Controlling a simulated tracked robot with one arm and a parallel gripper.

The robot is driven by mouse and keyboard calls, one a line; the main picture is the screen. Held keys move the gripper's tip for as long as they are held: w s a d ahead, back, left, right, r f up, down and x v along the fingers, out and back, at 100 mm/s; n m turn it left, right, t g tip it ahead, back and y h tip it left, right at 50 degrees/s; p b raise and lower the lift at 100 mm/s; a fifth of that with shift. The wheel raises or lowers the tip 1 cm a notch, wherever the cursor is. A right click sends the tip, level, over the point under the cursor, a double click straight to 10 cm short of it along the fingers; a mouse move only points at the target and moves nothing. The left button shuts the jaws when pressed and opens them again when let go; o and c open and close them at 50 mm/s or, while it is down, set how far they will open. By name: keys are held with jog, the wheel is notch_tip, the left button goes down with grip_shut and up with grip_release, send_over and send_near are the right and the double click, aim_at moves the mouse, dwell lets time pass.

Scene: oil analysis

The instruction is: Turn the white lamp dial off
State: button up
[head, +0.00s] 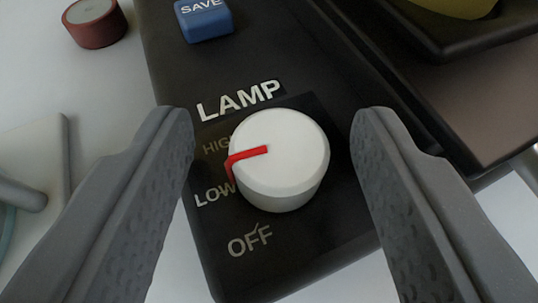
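The white lamp dial (284,155) sits on a black panel (300,262) under the word LAMP. Its red pointer line (249,153) runs to the left edge of the dial and down its side, between the HIGH and LOW labels. The OFF label (250,240) is below the dial and to its left. My gripper (273,128) is open, with one grey finger on each side of the dial. Dark panel shows between each finger and the dial, so neither appears to touch it. The end of the HIGH label is hidden behind the dial.
A blue SAVE button (204,20) is on the panel above the dial. A red round object with a grey top (95,22) is at upper left on the pale surface. A dark tray-like object holding something yellow (458,6) is at upper right.

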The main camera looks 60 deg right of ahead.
dwell(0.4)
jog(key=shift+s+a, duration=0.1)
jog(key=shift+s+a+r, duration=0.15)
jog(key=shift+a+r, duration=0.2)
jog(key=shift+a, duration=0.15)
jog(key=p+v, duration=0.1)
jog(key=v, duration=1.1)
jog(key=shift+a+p, duration=0.15)
jog(key=shift+p, duration=0.25)
